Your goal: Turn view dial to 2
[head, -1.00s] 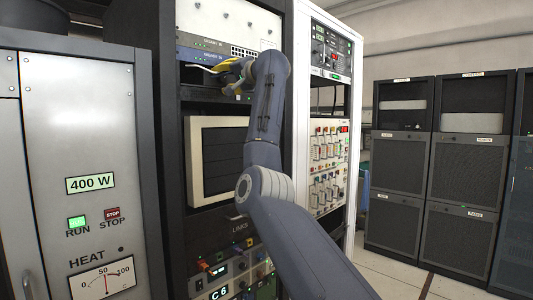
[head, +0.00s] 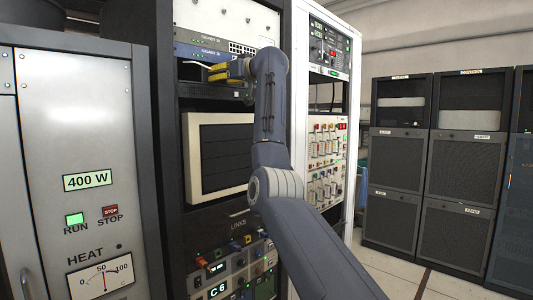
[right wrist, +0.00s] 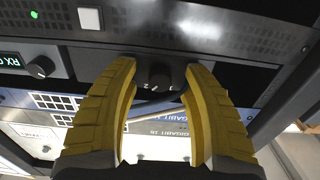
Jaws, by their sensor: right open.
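A small black dial (right wrist: 158,78) sits on a dark panel in the right wrist view, with small pale marks beside it. Its setting is too small to read surely, and I see no name for it. My right gripper (right wrist: 159,72) is open, with one yellow finger on each side of this dial; I cannot tell whether they touch it. In the head view the right gripper (head: 214,72) reaches into the upper rack, and the dial is not discernible there. My left gripper is not in view.
Another black knob (right wrist: 40,67) sits beside a green-lit display at left. A white button (right wrist: 90,18) is above. In the head view, a dark monitor (head: 220,158) is below the gripper, and a switch panel (head: 326,160) stands right of my arm.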

